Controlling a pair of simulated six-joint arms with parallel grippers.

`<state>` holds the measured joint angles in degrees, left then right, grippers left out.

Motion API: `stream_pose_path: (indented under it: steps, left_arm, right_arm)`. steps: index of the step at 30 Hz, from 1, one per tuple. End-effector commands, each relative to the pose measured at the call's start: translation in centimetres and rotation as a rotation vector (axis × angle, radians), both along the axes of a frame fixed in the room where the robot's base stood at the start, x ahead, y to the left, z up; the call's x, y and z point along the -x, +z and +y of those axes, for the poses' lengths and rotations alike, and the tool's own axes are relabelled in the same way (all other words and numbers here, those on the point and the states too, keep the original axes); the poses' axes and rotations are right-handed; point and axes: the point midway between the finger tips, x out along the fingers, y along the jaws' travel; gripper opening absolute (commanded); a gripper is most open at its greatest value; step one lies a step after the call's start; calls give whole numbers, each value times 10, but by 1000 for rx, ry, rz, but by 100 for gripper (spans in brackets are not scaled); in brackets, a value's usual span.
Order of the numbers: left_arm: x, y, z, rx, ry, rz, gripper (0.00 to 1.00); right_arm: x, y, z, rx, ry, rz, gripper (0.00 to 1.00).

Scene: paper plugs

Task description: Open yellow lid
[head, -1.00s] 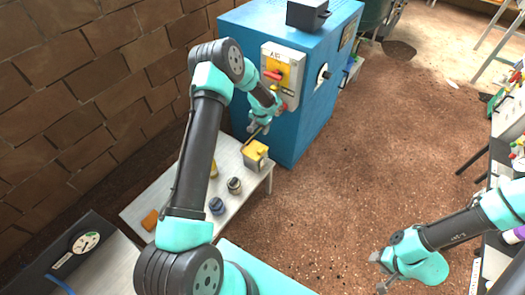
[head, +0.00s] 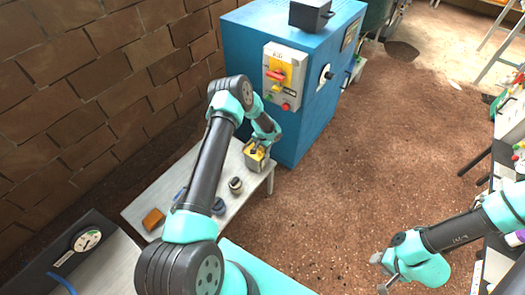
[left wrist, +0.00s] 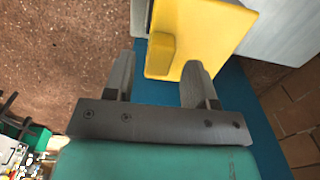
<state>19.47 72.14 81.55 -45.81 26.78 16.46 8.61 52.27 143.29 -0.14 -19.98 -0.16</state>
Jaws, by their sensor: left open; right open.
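The yellow lid (left wrist: 205,35) fills the upper middle of the left wrist view, with a raised yellow block on it. In the head view it tops a small box (head: 257,164) at the right end of the low bench. My left gripper (left wrist: 157,75) is open, its two fingers on either side of the lid's near edge. I cannot tell whether they touch it. In the head view my left gripper (head: 256,146) is just above the box and partly covers the lid. My right gripper (head: 380,272) is empty and open at the lower right, over the floor.
A blue cabinet (head: 300,120) with a yellow and red switch panel stands right behind the bench (head: 228,205). Dark round plugs (head: 236,185) and an orange piece (head: 153,219) sit on the bench. A brick wall (head: 90,110) is at the left. The middle floor is clear.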

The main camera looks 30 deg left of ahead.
Motion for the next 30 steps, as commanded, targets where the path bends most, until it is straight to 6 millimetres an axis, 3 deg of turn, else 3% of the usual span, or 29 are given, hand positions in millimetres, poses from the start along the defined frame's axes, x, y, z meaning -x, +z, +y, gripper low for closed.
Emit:
stream_pose_path:
  steps: [6, 16, 30]
  left_arm:
    - [0, -21, 1, -1, 0, 0, 51]
    - [0, -24, 1, -1, 0, 0, 51]
    - [0, -23, 0, -1, -1, 0, 7]
  right_arm:
    - [0, 0, 0, 0, 0, 0, 43]
    - [0, 0, 0, 0, 0, 0, 43]
    - [0, 0, 0, 0, 0, 0, 43]
